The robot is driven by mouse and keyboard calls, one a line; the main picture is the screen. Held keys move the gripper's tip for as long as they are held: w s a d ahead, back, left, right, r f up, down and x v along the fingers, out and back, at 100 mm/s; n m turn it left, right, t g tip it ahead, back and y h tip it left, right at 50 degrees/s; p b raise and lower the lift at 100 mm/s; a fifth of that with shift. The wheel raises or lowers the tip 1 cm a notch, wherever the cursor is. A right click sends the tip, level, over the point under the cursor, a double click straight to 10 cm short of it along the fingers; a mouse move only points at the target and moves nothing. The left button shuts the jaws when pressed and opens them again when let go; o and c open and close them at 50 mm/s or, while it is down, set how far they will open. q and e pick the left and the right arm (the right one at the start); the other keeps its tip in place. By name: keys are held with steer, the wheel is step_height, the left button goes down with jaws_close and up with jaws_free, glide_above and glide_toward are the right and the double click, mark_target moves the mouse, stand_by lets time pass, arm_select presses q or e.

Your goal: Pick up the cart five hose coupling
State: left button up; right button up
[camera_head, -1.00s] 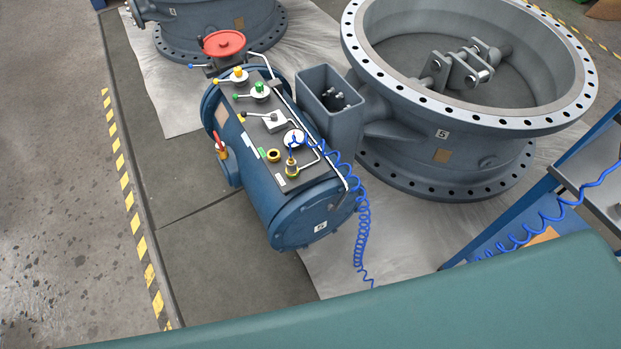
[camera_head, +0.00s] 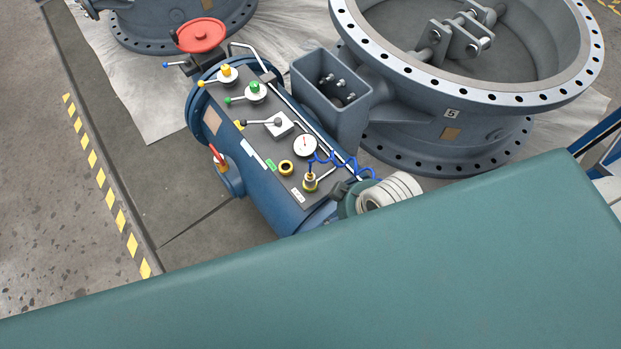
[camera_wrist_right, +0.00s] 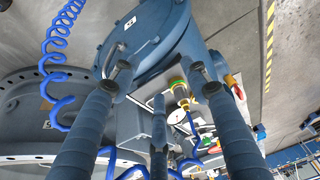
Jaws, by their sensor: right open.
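The hose coupling (camera_head: 311,183) is a small brass-coloured fitting on the dark top panel of a blue cylinder unit (camera_head: 262,200). A blue coiled hose (camera_head: 340,160) runs from it. In the right wrist view the coupling (camera_wrist_right: 181,92) has a yellow-green ring and shows beyond the fingers. My right gripper (camera_head: 343,192) is to the right of the coupling in the head view, partly hidden. In the wrist view its three fingers (camera_wrist_right: 158,85) are spread and empty, with the coupling apart from them. My left gripper is in neither view.
A gauge (camera_head: 305,146), a black-and-yellow ring (camera_head: 286,167), a lever (camera_head: 262,122) and a white pipe rail (camera_head: 310,125) crowd the panel. A red handwheel (camera_head: 201,36) stands at the far end. A large valve marked 5 (camera_head: 440,110) stands right. Floor at left is clear.

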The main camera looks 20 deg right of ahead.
steer(key=w+a+r+n+y, duration=0.2)
steer(key=w+a+r, duration=0.25)
steer(key=a, duration=0.45)
steer(key=n+g+h, duration=0.2)
steer(key=g+h, duration=0.1)
steer(key=g, duration=0.1)
glide_above(311, 178)
steer(key=shift+w+a+f, duration=0.1)
steer(key=shift+w+f, duration=0.1)
steer(key=shift+f, duration=0.3)
steer(key=shift+w+d+f, duration=0.1)
steer(key=shift+d+f, duration=0.1)
steer(key=shift+d, duration=0.05)
step_height(311, 178, down, 10)
steer(key=shift+a+f, duration=0.1)
steer(key=shift+f, duration=0.05)
steer(key=c, duration=1.2)
